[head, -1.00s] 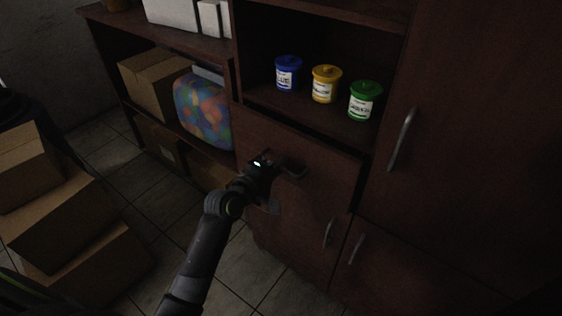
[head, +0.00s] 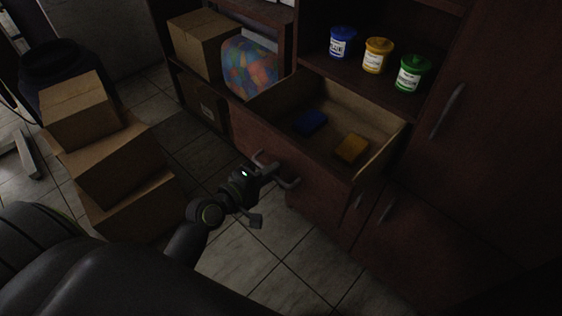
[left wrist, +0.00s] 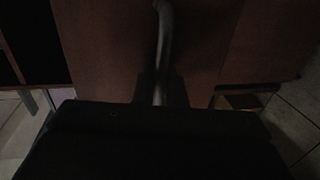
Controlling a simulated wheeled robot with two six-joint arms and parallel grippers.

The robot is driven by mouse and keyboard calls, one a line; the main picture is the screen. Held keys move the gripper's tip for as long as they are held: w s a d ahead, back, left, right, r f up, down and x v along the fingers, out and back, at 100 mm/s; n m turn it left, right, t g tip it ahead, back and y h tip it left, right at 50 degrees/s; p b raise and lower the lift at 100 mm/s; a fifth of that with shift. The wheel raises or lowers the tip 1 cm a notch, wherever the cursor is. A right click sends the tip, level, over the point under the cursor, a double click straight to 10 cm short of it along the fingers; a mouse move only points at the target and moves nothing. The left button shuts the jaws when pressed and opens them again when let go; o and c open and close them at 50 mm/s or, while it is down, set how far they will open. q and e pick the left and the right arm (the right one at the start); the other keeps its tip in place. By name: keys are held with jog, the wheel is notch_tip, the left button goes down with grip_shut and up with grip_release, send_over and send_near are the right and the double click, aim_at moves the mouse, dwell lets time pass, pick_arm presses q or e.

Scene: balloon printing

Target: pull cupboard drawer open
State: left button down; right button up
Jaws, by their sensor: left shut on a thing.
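The cupboard drawer (head: 308,172) stands pulled out from the dark brown cupboard in the head view. Its inside is visible, with a blue block (head: 311,122) and a yellow block (head: 351,148) lying in it. My left gripper (head: 265,172) is shut on the drawer's metal handle (head: 285,183) at the drawer front. In the left wrist view the handle (left wrist: 164,35) runs down between the dark fingers (left wrist: 160,88). The fingertips are dim there. My right gripper is not in view.
Blue (head: 341,42), yellow (head: 377,55) and green (head: 411,73) labelled pots stand on the shelf above the drawer. Stacked cardboard boxes (head: 120,155) stand on the floor at left. Tiled floor (head: 290,265) is clear below the drawer. A tall cupboard door is at right.

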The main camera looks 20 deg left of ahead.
pick_arm(q)
jog(key=shift+s+a, duration=0.1)
jog(key=shift+s, duration=0.25)
jog(key=c, duration=1.6)
grip_release()
jog(key=shift+b+v, duration=1.45)
jog(key=shift+v, duration=7.25)
